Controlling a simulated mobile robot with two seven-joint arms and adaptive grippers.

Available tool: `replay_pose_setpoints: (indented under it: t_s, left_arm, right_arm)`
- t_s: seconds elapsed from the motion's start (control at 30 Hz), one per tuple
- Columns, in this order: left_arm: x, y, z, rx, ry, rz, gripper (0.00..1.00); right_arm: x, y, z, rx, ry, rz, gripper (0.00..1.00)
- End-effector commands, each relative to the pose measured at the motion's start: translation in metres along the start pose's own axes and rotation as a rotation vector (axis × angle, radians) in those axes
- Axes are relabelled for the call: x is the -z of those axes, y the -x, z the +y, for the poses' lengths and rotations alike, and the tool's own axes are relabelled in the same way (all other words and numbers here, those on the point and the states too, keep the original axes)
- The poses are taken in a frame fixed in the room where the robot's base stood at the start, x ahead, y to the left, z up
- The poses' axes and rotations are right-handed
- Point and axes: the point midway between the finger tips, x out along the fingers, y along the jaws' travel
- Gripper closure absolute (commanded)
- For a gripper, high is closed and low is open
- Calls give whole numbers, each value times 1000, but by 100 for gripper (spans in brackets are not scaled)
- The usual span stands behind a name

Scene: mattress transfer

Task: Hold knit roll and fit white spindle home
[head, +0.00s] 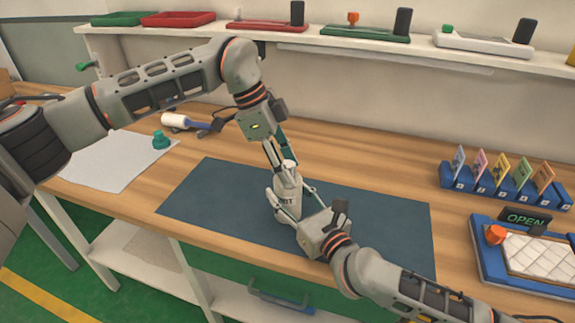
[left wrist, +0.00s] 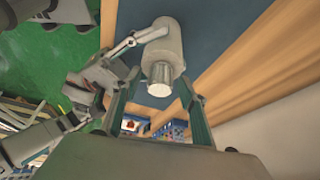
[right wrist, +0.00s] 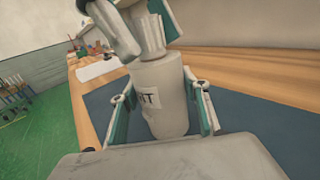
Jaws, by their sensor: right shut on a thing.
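The pale knit roll (head: 289,196), its label partly covered, stands upright on the dark mat (head: 210,190). It also shows in the right wrist view (right wrist: 160,92) and the left wrist view (left wrist: 160,48). My right gripper (head: 289,207) is shut on its body, one finger on each side. The white spindle (left wrist: 159,79) is a ribbed cylinder standing out of the roll's top; it shows in the right wrist view (right wrist: 151,40). How deep the spindle sits is hidden.
A white roller with a blue handle (head: 178,121), a teal piece (head: 161,140) and a white sheet (head: 110,160) lie left. A card rack (head: 505,186) and a blue tray (head: 482,262) with a quilted pad are right. A shelf (head: 350,47) runs behind.

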Motion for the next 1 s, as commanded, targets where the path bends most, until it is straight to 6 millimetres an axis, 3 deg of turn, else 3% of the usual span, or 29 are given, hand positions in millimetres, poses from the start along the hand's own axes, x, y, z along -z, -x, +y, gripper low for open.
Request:
replay_pose_setpoints:
  t_s: [0.23, 0.37, 0.8, 1.0]
  left_arm:
    - [0, 1, 0, 0, 1, -1, 58]
    - [0, 12, -1, 2, 0, -1, 58]
    - [0, 95, -1, 4, 1, -1, 58]
    - [0, 116, 0, 1, 2, 0, 58]
  right_arm:
    - [0, 0, 0, 0, 0, 0, 73]
    - [0, 0, 0, 0, 0, 0, 73]
    - [0, 0, 0, 0, 0, 0, 73]
    - [0, 0, 0, 0, 0, 0, 73]
